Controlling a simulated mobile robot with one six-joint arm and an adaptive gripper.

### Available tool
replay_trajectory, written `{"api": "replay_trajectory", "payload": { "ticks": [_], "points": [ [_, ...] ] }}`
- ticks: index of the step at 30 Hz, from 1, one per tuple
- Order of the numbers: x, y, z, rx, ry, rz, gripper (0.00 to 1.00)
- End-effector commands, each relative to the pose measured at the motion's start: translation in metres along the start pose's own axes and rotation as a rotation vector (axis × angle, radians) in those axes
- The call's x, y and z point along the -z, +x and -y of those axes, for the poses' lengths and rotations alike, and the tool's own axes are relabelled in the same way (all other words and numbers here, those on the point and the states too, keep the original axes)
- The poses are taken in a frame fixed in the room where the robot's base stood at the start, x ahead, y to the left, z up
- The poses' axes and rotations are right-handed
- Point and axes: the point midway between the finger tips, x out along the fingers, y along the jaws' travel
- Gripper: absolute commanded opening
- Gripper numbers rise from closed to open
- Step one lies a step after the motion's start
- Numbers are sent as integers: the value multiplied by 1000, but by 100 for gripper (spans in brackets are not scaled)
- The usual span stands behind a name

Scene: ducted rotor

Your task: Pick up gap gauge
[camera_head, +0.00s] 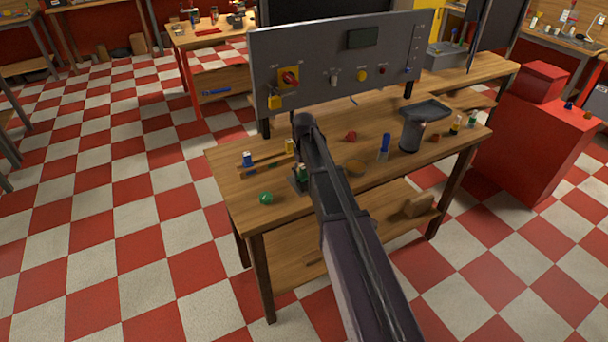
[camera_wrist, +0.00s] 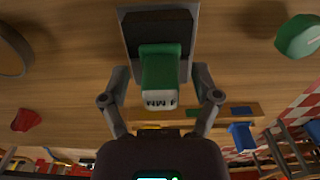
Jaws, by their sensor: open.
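A green block marked "1 MM", which looks like the gap gauge (camera_wrist: 160,78), stands at a dark grey holder (camera_wrist: 129,30) in the wrist view. My gripper (camera_wrist: 160,88) is open, with one finger on each side of the green block. Gaps show between the fingers and the block; contact cannot be told. In the head view the green block (camera_head: 302,172) shows small beside my arm on the wooden workbench (camera_head: 232,187). My arm hides most of the gripper there.
A wooden rack (camera_head: 265,166) with a blue piece (camera_head: 247,159) lies behind. A grey control panel (camera_head: 335,62) stands behind.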

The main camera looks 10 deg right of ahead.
Motion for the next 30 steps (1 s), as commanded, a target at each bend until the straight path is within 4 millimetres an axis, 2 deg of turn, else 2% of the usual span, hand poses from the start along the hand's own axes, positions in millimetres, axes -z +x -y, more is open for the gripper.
{"api": "replay_trajectory", "payload": {
  "ticks": [10, 11, 18, 19, 30],
  "points": [
    [0, 0, 0, 0, 0, 0, 80],
    [0, 0, 0, 0, 0, 0, 74],
    [0, 0, 0, 0, 0, 0, 3],
    [0, 0, 0, 0, 0, 0, 0],
    [0, -1, 0, 0, 0, 0, 0]
  ]
}}
